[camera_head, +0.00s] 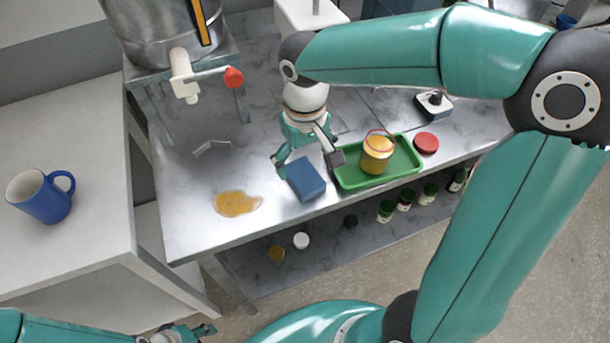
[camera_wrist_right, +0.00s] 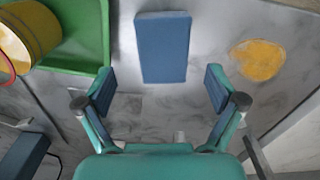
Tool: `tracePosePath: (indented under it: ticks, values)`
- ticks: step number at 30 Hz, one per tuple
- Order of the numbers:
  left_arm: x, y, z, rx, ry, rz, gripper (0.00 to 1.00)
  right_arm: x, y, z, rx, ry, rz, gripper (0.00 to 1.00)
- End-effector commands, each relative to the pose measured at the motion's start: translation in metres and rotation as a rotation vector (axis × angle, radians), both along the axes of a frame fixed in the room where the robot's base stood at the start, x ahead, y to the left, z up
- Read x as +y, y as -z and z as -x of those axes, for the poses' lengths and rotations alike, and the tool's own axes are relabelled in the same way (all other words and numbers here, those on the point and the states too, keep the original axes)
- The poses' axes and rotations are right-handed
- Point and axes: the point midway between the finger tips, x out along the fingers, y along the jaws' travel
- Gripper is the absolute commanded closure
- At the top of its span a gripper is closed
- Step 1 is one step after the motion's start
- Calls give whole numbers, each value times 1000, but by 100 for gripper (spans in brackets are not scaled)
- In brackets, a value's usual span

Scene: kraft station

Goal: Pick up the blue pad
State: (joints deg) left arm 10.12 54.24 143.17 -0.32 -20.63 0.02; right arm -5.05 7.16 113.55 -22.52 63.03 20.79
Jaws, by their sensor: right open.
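The blue pad (camera_head: 306,178) lies on the metal table near its front edge, between an orange-yellow spill and a green tray. In the right wrist view the pad (camera_wrist_right: 163,47) is a blue rectangle ahead of the fingertips, lined up between them. My right gripper (camera_head: 306,160) is open and empty, above the table just behind the pad. Its two fingers (camera_wrist_right: 160,88) are spread wider than the pad in the wrist view. My left gripper (camera_head: 185,333) is at the bottom left edge, away from the table; its jaws are too unclear to judge.
The green tray (camera_head: 407,170) holds a yellow jar (camera_head: 376,154) right of the pad. The spill (camera_head: 237,204) lies to the left. A red lid (camera_head: 425,143) is beyond the tray. A blue mug (camera_head: 42,196) stands on the left counter. Bottles and caps stand on the lower shelf.

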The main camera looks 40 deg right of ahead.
Motion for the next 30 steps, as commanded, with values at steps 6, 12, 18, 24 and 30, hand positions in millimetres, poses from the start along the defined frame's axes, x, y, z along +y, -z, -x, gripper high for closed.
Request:
tracePosePath:
  ticks: [6,12,18,24,30]
  values:
    - [0,-2,0,0,0,0,60,5,31,3,3,-1,1,6]
    - [0,-2,0,0,0,0,60,5,39,2,-1,0,0,6]
    - [0,-2,0,0,0,0,60,5,39,2,-1,-1,0,16]
    - [0,-2,0,0,0,0,60,5,39,2,-1,-1,0,50]
    - [0,-2,0,0,0,0,60,5,39,2,-1,-1,0,66]
